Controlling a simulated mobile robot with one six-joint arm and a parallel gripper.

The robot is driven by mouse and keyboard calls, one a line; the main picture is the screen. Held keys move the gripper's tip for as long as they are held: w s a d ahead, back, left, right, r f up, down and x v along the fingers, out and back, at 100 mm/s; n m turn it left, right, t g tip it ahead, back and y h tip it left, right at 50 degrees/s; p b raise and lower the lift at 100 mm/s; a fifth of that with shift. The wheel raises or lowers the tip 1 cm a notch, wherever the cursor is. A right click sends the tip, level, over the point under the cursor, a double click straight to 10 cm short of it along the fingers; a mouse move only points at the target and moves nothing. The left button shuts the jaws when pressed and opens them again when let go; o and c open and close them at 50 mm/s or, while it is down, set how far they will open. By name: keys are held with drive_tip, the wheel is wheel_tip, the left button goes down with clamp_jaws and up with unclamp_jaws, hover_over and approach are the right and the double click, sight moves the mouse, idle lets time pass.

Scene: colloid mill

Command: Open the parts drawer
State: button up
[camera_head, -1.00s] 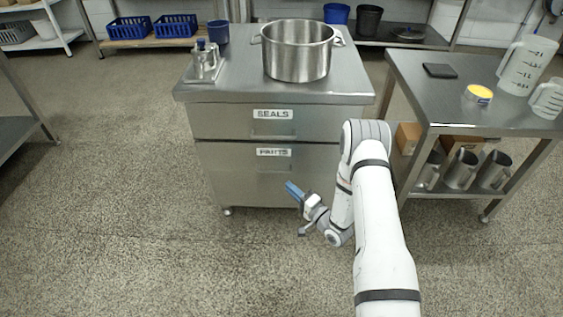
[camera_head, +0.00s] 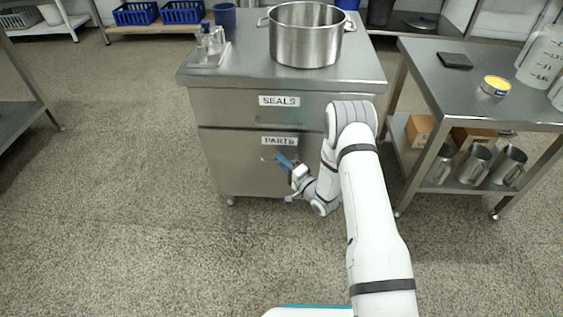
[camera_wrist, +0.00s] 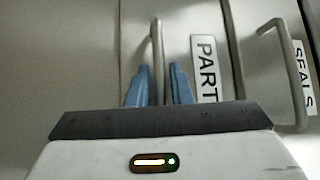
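The parts drawer (camera_head: 235,165) is the lower drawer of the steel cabinet, marked PARTS, and looks shut. Its label shows turned sideways in the wrist view (camera_wrist: 206,70). My gripper (camera_head: 284,160) is at the front of this drawer, just below the label. In the wrist view the two blue fingers of my gripper (camera_wrist: 160,85) stand apart, one on each side of the parts drawer's bar handle (camera_wrist: 157,50). A gap shows between the fingers and the bar. In the head view the handle is mostly hidden behind my gripper.
The seals drawer (camera_head: 235,105) above is shut; its handle (camera_wrist: 283,70) is close by in the wrist view. A steel pot (camera_head: 305,40) stands on the cabinet. A side table (camera_head: 470,90) with steel jugs below is at right. The floor in front is clear.

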clamp_jaws()
drive_tip(key=shift+a, duration=0.1)
drive_tip(key=shift+s, duration=0.1)
idle(0.3)
